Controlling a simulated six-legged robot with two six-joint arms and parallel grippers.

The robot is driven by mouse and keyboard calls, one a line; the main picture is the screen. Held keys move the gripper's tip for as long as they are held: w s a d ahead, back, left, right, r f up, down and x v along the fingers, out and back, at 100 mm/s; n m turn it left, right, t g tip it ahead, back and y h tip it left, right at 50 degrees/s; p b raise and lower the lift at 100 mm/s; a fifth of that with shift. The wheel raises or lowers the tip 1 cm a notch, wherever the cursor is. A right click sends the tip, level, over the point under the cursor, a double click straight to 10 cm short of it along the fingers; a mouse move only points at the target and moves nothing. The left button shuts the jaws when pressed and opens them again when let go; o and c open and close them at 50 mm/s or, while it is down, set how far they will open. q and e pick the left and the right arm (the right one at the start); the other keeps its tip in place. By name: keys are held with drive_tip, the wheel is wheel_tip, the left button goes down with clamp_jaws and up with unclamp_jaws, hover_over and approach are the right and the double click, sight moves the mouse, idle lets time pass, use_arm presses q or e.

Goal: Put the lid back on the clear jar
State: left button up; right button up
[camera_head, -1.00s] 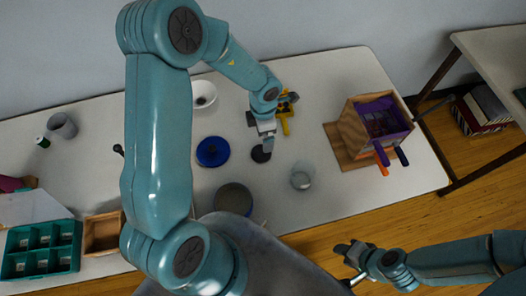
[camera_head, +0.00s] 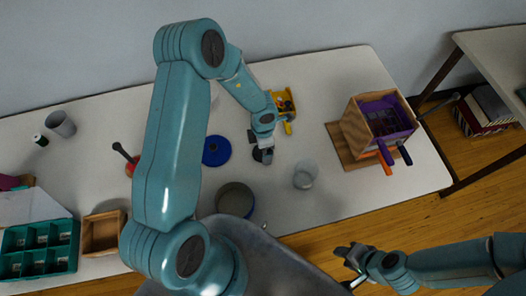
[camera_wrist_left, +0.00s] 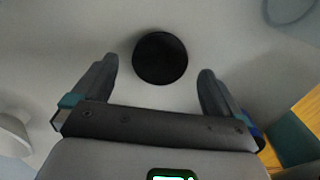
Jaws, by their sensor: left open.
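The clear jar (camera_head: 305,174) stands upright and open on the table, right of my left gripper; part of its rim shows at the top right of the left wrist view (camera_wrist_left: 288,8). A round black lid (camera_wrist_left: 160,58) lies flat on the table. My left gripper (camera_wrist_left: 160,80) is open above it, with the lid seen between and just beyond the fingertips, not held. In the head view my left gripper (camera_head: 262,148) partly hides the lid. My right gripper (camera_head: 345,256) is off the table's front edge, away from the jar; its jaw gap is unclear.
A blue disc (camera_head: 216,151) and an open round tin (camera_head: 235,199) lie left of the lid. A yellow item (camera_head: 288,127) is just behind the left gripper. A wooden box (camera_head: 352,128) stands on the right. Table around the jar is clear.

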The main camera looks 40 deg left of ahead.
use_arm(q)
drive_tip(key=shift+a+f, duration=0.1)
drive_tip(key=shift+f, duration=1.05)
drive_tip(key=c, duration=1.1)
drive_tip(key=shift+o, duration=0.2)
wheel_tip(320, 180, up, 28)
drive_tip(key=p, duration=0.3)
